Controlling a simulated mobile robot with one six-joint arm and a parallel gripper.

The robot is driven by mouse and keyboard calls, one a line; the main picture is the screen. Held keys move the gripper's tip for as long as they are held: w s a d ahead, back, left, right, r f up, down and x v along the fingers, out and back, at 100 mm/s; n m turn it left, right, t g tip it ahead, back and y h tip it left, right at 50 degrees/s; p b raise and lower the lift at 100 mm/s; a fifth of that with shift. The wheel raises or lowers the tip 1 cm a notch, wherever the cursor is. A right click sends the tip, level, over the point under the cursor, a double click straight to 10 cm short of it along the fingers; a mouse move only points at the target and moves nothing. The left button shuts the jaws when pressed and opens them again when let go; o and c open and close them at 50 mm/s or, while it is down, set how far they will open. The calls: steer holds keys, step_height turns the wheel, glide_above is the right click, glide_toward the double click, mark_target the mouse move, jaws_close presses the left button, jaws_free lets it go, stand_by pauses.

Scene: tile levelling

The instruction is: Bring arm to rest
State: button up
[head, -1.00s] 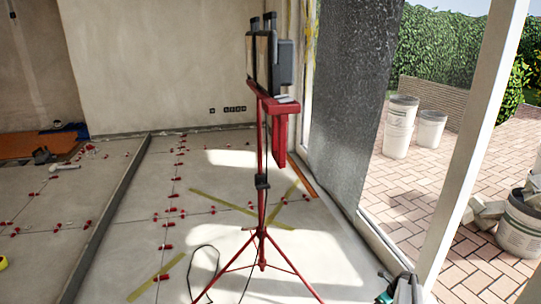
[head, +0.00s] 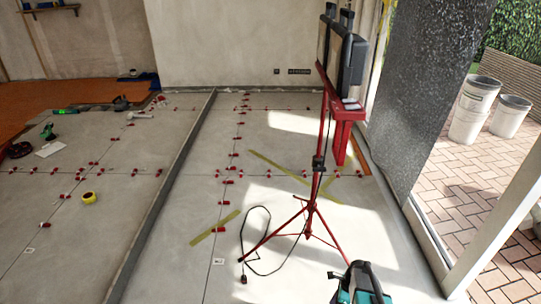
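My arm and my gripper are not in the head view. The tiled floor (head: 150,215) carries several red levelling clips (head: 228,181) along its joints, both left and right of a long grey raised strip (head: 165,205). Nothing in this view shows what the gripper holds or how it stands.
A red tripod (head: 312,200) with work lights (head: 345,60) stands right of centre, its cable (head: 262,235) loose on the floor. A teal-and-black tool (head: 360,285) is at the bottom. Yellow tape (head: 89,198) and a green drill (head: 48,132) lie left. Buckets (head: 472,108) stand outside.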

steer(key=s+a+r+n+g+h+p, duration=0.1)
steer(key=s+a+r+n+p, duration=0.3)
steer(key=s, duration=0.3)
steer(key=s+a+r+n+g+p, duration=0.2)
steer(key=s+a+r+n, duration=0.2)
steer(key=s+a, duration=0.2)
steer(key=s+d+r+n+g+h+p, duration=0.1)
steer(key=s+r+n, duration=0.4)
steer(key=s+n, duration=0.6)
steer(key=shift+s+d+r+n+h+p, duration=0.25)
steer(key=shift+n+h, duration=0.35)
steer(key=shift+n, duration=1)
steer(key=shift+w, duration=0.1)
